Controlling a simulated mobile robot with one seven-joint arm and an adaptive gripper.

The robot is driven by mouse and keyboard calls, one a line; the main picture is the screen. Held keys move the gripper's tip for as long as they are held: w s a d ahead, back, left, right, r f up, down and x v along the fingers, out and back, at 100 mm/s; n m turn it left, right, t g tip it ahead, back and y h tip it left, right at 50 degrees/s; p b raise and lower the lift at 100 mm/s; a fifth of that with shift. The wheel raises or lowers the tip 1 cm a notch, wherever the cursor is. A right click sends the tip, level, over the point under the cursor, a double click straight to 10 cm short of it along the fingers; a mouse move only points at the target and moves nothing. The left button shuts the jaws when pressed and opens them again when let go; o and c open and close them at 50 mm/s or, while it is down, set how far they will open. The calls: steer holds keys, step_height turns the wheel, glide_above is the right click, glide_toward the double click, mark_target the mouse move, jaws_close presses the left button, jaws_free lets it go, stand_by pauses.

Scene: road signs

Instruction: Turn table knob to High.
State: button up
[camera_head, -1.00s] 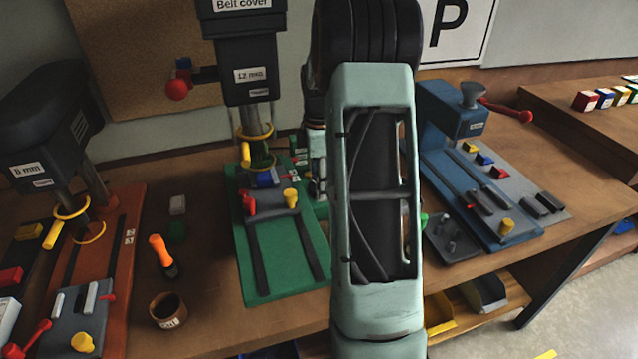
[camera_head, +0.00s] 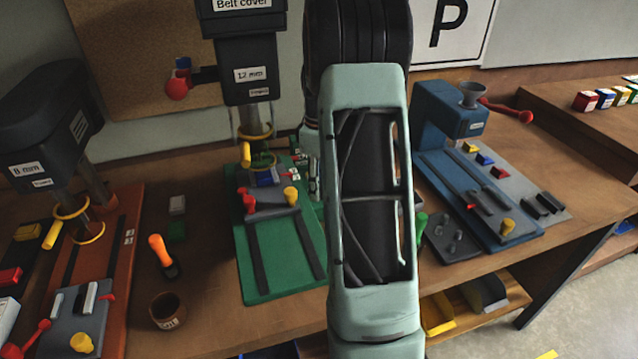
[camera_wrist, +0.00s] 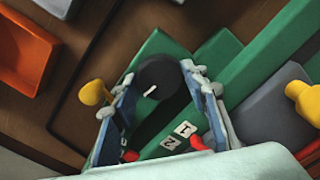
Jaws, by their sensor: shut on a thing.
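A dark round knob (camera_wrist: 158,78) with a short white pointer mark sits on the green table (camera_wrist: 150,48) in the wrist view. My gripper (camera_wrist: 159,84) has one blue-grey finger on each side of the knob and is shut on it. The pointer mark lies slanted on the knob's face. Two small white labels (camera_wrist: 177,136) lie below the knob, with characters tilted in view. In the head view the green machine table (camera_head: 288,262) stands in the middle, and my arm hides the knob and most of my gripper.
The orange machine (camera_head: 112,262) stands at left and the blue machine (camera_head: 512,235) at right. In the wrist view a yellow knob (camera_wrist: 94,93) is close to the left finger.

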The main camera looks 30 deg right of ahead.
steer(key=shift+s+f+m, duration=0.1)
steer(key=shift+m, duration=1.8)
stand_by(2.3)
steer(key=o, duration=1.2)
steer(key=shift+c, duration=0.2)
step_height(320, 180, up, 13)
steer(key=p, duration=0.8)
steer(key=shift+f+p, duration=0.2)
steer(key=shift+p, duration=0.15)
steer(key=shift+d, duration=0.1)
step_height(320, 180, up, 12)
